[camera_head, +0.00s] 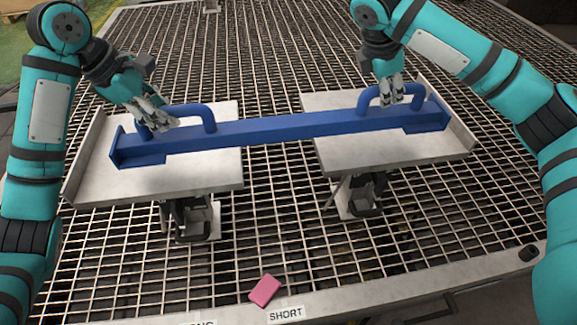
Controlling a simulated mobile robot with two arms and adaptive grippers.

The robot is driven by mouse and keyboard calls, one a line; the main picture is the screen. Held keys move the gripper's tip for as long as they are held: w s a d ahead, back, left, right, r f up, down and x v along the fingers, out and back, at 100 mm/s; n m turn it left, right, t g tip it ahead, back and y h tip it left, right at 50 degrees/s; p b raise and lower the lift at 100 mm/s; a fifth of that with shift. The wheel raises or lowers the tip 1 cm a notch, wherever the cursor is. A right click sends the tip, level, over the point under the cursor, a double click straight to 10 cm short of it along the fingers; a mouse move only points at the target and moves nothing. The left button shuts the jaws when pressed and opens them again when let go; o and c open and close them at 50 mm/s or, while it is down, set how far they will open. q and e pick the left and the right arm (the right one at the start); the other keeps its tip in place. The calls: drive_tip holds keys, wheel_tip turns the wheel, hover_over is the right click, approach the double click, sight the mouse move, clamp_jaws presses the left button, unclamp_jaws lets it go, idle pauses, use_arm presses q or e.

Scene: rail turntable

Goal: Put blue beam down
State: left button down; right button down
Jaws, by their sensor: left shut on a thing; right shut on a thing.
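The blue beam (285,128) is a long bar with end plates and a raised loop handle near each end. It spans two grey metal plates, the left plate (210,178) and the right plate (335,158). Its ends lie over the plates; I cannot tell whether it rests on them or is slightly above. My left gripper (158,122) is shut on the beam's left handle (208,116). My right gripper (391,98) is shut on the right handle (364,98). The fingers hide parts of both handles.
Each plate stands on a clamp-like support, the left support (190,218) and the right support (358,195), above a metal grating (270,215). A pink block (265,290) lies near the front edge beside a label reading SHORT (286,314). The grating between the plates is clear.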

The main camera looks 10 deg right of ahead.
sight(171, 135)
use_arm(q)
drive_tip(key=shift+f, duration=0.3)
use_arm(e)
drive_tip(key=shift+f, duration=0.35)
use_arm(q)
drive_tip(key=shift+f+b, duration=0.2)
drive_tip(key=shift+b, duration=0.2)
use_arm(e)
drive_tip(key=shift+f, duration=0.2)
